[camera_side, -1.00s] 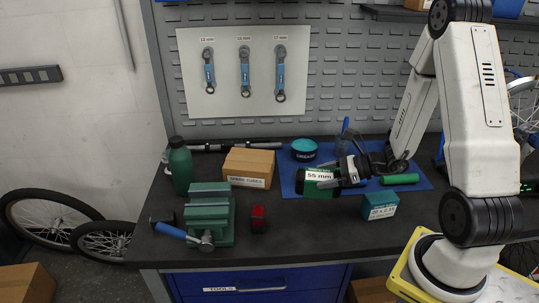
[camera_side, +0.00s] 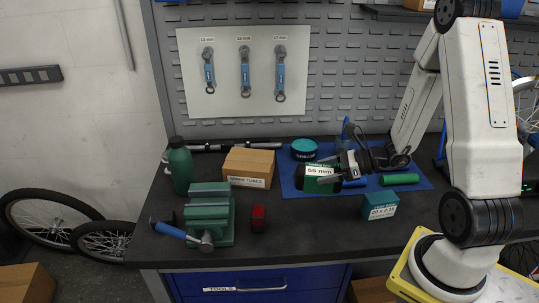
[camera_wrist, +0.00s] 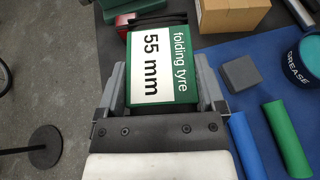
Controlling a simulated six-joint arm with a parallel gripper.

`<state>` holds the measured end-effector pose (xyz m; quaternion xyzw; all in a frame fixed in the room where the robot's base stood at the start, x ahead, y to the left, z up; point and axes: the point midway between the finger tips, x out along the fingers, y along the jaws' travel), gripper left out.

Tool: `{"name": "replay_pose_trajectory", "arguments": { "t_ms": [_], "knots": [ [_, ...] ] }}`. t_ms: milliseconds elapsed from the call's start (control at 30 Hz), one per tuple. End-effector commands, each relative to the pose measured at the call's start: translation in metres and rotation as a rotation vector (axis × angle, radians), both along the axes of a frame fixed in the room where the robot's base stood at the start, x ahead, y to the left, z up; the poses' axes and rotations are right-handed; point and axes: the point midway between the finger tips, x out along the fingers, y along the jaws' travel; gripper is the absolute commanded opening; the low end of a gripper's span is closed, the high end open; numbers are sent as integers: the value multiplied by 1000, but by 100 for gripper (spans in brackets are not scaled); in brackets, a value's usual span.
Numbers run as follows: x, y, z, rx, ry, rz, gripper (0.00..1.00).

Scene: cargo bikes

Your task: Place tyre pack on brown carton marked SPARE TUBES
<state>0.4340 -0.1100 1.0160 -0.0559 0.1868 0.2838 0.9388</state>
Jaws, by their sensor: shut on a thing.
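The carton also shows at the top of the wrist view (camera_wrist: 228,12).
The blue mat (camera_side: 418,173) holds a grease tin (camera_side: 304,147) behind the pack and a green cylinder (camera_side: 400,179). A teal box (camera_side: 380,206) stands in front. A red block (camera_side: 258,218), green vise (camera_side: 208,220) and green bottle (camera_side: 181,168) are to the left.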

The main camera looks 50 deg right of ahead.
Motion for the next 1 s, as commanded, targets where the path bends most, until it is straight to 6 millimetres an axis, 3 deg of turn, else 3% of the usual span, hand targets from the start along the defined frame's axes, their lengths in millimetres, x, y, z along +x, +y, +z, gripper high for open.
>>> {"name": "replay_pose_trajectory", "arguments": {
  "t_ms": [267,700,1000],
  "knots": [
    [28,-2,19,-2,-10,51,0],
    [104,14,87,-2,-8,178,0],
    [118,20,104,-1,-2,200,0]
  ]
}}
